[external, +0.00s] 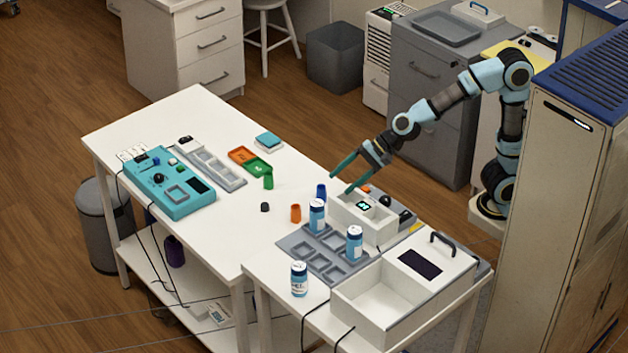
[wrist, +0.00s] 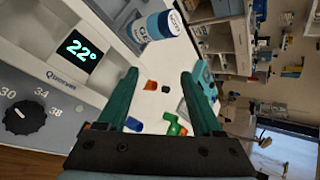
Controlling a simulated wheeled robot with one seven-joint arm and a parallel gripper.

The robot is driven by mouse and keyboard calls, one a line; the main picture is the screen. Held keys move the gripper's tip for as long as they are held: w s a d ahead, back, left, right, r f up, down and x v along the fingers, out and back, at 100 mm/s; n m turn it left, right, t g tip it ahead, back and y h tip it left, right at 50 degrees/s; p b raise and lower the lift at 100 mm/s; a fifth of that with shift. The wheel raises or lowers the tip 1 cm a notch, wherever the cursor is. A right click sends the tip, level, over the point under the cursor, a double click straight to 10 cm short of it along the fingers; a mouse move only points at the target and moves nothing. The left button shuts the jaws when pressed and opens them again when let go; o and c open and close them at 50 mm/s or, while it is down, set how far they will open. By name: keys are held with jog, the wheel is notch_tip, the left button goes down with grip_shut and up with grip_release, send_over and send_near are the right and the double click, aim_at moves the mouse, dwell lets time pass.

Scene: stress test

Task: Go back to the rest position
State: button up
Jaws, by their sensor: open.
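My gripper (external: 342,178) has teal fingers and is open and empty. It hangs above the right part of the white table, over the back edge of a white device with a small lit display (external: 363,205).
Blue-and-white cans (external: 317,216) stand in and beside a grey tray (external: 290,243). An open white box (external: 375,300) is at the front right. A teal device (external: 165,190) is at the left. A tall cabinet (external: 570,150) stands close right of my arm. The table's middle is mostly clear.

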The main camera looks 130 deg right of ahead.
jog(key=a+r+n+y+p, duration=0.1)
jog(key=a+n+p, duration=0.1)
jog(key=a, duration=0.1)
jog(key=a+r+n+g+p, duration=0.1)
jog(key=a+n+p, duration=0.1)
jog(key=n+p, duration=0.1)
jog(key=s+a+r+n+y+p, duration=0.1)
jog(key=a+n+p, duration=0.1)
jog(key=a, duration=0.1)
jog(key=shift+a+r+n+g+y+p, duration=0.1)
jog(key=shift+a+n+g+y+p, duration=0.2)
jog(key=shift+p, duration=0.05)
jog(key=s+a+r+n+g+y+p, duration=0.1)
jog(key=s+a+r+n+g+p, duration=0.2)
jog(key=s+a+n+p, duration=0.5)
jog(key=s+a+r+n+g+p, duration=0.3)
jog(key=s+a+n+p, duration=0.2)
jog(key=n+p, duration=0.6)
notch_tip(320, 180, down, 4)
jog(key=b, duration=0.4)
jog(key=shift+a+r, duration=0.1)
jog(key=shift+a, duration=0.05)
